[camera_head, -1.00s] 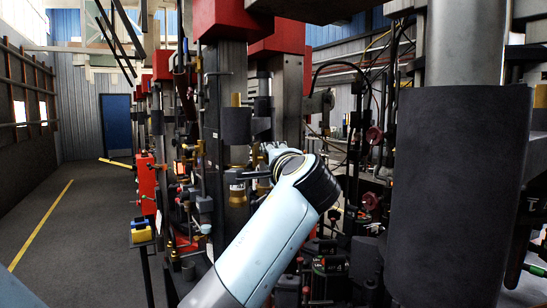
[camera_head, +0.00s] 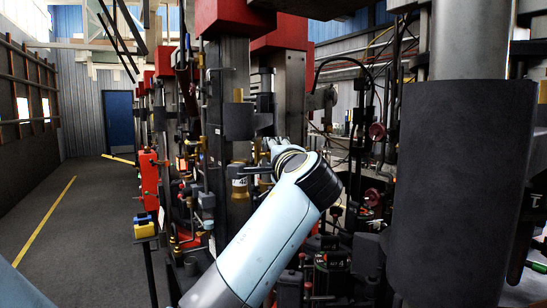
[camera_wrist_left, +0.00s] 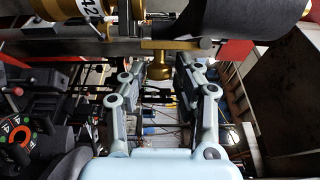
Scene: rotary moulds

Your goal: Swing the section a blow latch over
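A brass cylinder with a white "42" label (camera_head: 239,182) stands on the machine column in the head view, left of my left wrist. It also shows at the top left of the left wrist view (camera_wrist_left: 62,10). A brass knob (camera_wrist_left: 159,72) hangs from a horizontal bar in the left wrist view; I cannot tell for sure that it is the blow latch. My left gripper (camera_wrist_left: 160,62) is open, with one finger on each side of the knob and gaps visible. In the head view, my left gripper (camera_head: 272,150) is mostly hidden by its own wrist. My right gripper is not in view.
A large dark cylinder (camera_head: 460,190) fills the right of the head view. Hoses, valves and red-topped columns (camera_head: 232,18) crowd around my left arm. A yellow-and-blue box on a post (camera_head: 144,227) stands at left. The aisle floor (camera_head: 75,235) is clear.

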